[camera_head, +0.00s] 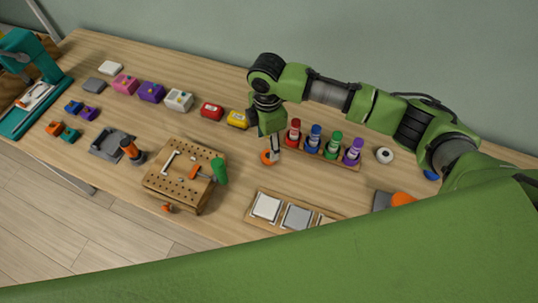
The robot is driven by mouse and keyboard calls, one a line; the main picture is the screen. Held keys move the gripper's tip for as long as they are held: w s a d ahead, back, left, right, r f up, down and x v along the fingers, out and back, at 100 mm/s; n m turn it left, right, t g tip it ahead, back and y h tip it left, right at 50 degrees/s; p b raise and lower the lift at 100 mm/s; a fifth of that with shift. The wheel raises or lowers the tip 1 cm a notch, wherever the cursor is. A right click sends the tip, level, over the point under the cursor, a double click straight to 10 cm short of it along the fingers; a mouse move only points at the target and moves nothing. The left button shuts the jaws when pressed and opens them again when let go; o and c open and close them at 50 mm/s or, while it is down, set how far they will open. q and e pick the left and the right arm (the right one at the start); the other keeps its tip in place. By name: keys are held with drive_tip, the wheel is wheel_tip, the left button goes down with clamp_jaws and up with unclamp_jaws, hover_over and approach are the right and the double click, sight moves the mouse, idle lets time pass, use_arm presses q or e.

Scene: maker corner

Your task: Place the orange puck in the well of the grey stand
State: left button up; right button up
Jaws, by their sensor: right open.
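A small round orange piece (266,158) lies on the table right at the fingertips of my right gripper (271,146). The gripper points down and is open; I cannot tell whether its fingers touch the piece. A larger orange round thing (402,199) shows at the right, partly hidden by my own green arm. A dark grey block (382,201) is right beside it, also partly covered. I cannot tell which orange thing is the puck, whether the grey block is the stand, or whether it has a well. My left gripper is not in view.
A rack of coloured bottles (325,152) stands just right of the gripper. A wooden tray with pale and grey tiles (281,228) is in front. A pegboard block (158,185) and a grey holder (108,153) stand left. Several coloured boxes (151,92) line the back.

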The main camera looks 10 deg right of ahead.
drive_tip(key=f, duration=0.1)
drive_tip(key=f+p, duration=0.1)
drive_tip(key=f, duration=0.2)
drive_tip(key=shift+s+d+f, duration=0.1)
drive_tip(key=shift+s+f, duration=0.1)
drive_tip(key=shift+s, duration=0.2)
drive_tip(key=shift+f, duration=0.4)
drive_tip(key=c, duration=1.2)
drive_tip(key=shift+w+r, duration=0.1)
drive_tip(key=shift+r, duration=0.4)
drive_tip(key=r, duration=0.1)
drive_tip(key=r+b, duration=0.1)
drive_tip(key=shift+s+r, duration=0.35)
drive_tip(key=shift+r, duration=0.05)
drive_tip(key=s+a+r, duration=0.1)
drive_tip(key=s+r, duration=0.2)
drive_tip(key=s, duration=0.1)
drive_tip(key=s+a+r+b, duration=0.1)
drive_tip(key=s+r, duration=0.2)
drive_tip(key=s, duration=0.1)
drive_tip(key=s+r, duration=0.3)
drive_tip(key=s, duration=0.2)
drive_tip(key=shift+a+r, duration=0.15)
drive_tip(key=shift+a, duration=0.25)
